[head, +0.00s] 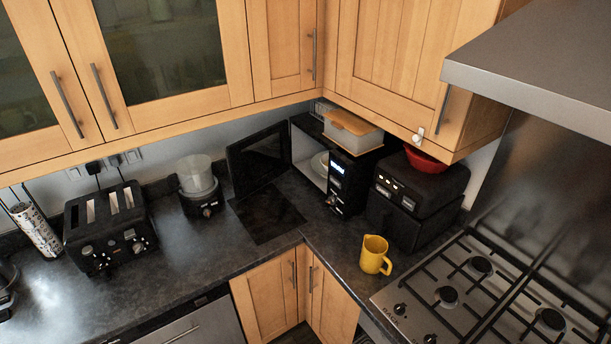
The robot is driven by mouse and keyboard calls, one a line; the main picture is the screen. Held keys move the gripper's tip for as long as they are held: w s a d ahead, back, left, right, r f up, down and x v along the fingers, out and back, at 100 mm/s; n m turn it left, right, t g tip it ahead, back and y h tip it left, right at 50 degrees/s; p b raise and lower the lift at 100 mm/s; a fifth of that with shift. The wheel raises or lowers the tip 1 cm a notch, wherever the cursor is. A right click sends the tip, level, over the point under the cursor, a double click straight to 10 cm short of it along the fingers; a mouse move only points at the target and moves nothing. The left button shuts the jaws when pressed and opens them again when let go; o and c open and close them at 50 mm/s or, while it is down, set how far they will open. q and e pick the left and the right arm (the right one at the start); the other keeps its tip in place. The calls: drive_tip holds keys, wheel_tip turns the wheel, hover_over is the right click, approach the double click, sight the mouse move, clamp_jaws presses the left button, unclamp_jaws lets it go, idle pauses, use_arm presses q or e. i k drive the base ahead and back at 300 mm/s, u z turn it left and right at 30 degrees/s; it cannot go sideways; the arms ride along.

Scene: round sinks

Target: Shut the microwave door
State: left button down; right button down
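The microwave (337,172) stands in the back corner of the dark worktop, its lit display facing the front. Its black door (259,160) is wide open and swung out to the left of the body. The pale inside of the microwave shows, with a whitish round dish (320,163) in it, partly hidden by the control panel. A lidded container (352,131) sits on top of the microwave. Neither of my grippers shows in the head view.
A food processor (197,182) stands left of the door, and a black toaster (108,228) further left. A black appliance (417,196) with a red bowl (425,160) on top stands right. A yellow mug (375,255) is near the gas hob (470,290). Cupboards hang above.

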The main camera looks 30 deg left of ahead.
sight(257, 159)
drive_tip(key=z, duration=1.35)
drive_tip(key=k, duration=1.1)
drive_tip(key=u, duration=1.7)
